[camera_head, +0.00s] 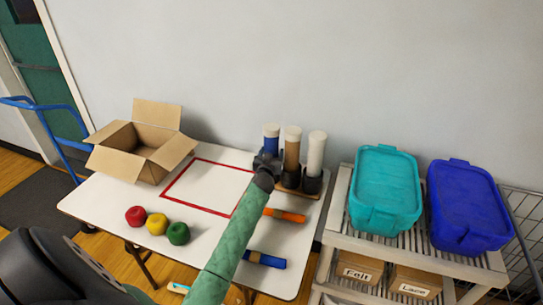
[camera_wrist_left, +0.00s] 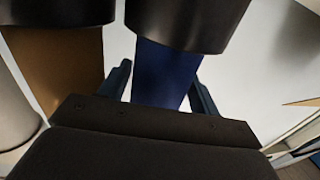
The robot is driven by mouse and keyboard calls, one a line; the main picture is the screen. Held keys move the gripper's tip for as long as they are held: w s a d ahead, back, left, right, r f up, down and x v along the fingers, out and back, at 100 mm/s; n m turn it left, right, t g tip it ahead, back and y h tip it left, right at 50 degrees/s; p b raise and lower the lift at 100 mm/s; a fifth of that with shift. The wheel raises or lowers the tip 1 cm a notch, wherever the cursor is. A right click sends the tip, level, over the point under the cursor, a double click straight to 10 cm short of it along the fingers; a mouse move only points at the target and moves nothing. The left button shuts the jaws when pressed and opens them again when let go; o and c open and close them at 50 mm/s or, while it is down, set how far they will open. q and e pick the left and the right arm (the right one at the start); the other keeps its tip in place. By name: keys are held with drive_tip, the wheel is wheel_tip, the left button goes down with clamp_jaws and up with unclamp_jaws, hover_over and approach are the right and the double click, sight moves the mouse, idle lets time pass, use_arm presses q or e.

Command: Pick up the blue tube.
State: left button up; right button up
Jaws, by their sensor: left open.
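The blue tube (camera_head: 271,143) stands upright with a pale top in a dark cup of the rack, left of a brown tube (camera_head: 292,150) and a white tube (camera_head: 316,152). My left gripper (camera_head: 267,158) is at the blue tube and hides its lower part in the head view. In the left wrist view the blue tube (camera_wrist_left: 165,75) lies between the two open fingers, with a gap visible on at least one side. Dark cups cross the top of that view, and the brown tube (camera_wrist_left: 65,75) is beside it. My right gripper is not in view.
The white table (camera_head: 205,165) holds an open cardboard box (camera_head: 150,172), a red outlined square, red, yellow and green balls (camera_head: 157,223), and orange (camera_head: 285,215) and blue (camera_head: 264,260) items lying flat. A shelf with teal (camera_head: 385,190) and blue (camera_head: 468,205) bins stands right.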

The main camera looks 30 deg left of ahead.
use_arm(q)
drive_tip(key=shift+w+a, duration=0.1)
drive_tip(key=shift+w, duration=0.15)
drive_tip(key=c, duration=0.9)
drive_tip(key=shift+r, duration=0.15)
